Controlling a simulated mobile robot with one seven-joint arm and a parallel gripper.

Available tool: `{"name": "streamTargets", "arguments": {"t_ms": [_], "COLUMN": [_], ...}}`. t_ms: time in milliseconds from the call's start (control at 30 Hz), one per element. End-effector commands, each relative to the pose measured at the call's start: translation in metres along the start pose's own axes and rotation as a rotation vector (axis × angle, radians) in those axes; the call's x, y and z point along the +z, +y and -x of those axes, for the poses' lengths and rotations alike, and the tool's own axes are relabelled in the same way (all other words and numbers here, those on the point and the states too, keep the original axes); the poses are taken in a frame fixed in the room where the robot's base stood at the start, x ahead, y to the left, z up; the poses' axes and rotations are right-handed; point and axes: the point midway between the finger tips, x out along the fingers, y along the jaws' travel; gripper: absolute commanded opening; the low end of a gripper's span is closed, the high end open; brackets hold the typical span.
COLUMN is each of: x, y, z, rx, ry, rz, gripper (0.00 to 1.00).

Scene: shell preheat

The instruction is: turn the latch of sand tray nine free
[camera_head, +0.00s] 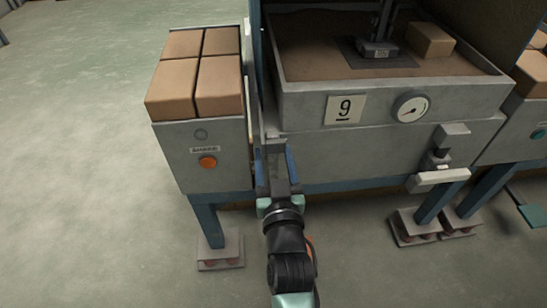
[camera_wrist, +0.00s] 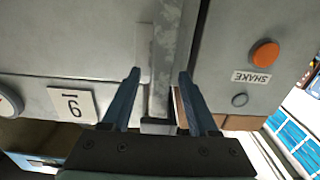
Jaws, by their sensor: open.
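Sand tray nine (camera_head: 300,107) is a grey metal tray of brown sand, with a "9" plate (camera_head: 345,109) on its front. The plate also shows upside down in the wrist view (camera_wrist: 74,104). A grey upright metal bar (camera_head: 269,118), which looks like the latch, stands at the tray's left edge; it also shows in the wrist view (camera_wrist: 166,45). My gripper (camera_head: 276,160) is open at the bar's lower end. In the wrist view its two blue fingers (camera_wrist: 158,74) lie on either side of the bar, with gaps visible. Whether they reach its depth I cannot tell.
Left is a grey box (camera_head: 170,150) with an orange button (camera_head: 208,162), topped by several tan blocks (camera_head: 180,85). A dial (camera_head: 410,107) and a pale-handled fitting (camera_head: 437,178) are on the tray's front right. Open floor (camera_head: 80,180) lies at left.

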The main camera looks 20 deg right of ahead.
Motion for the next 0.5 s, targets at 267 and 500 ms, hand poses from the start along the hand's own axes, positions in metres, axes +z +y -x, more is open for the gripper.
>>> {"name": "streamTargets", "arguments": {"t_ms": [267,500], "x": [-0.0001,-0.0001], "y": [-0.0001,-0.0001], "z": [0.0003,0.0004], "rx": [0.000,0.000], "ry": [0.001,0.001], "rz": [0.000,0.000], "gripper": [0.19,0.00]}}
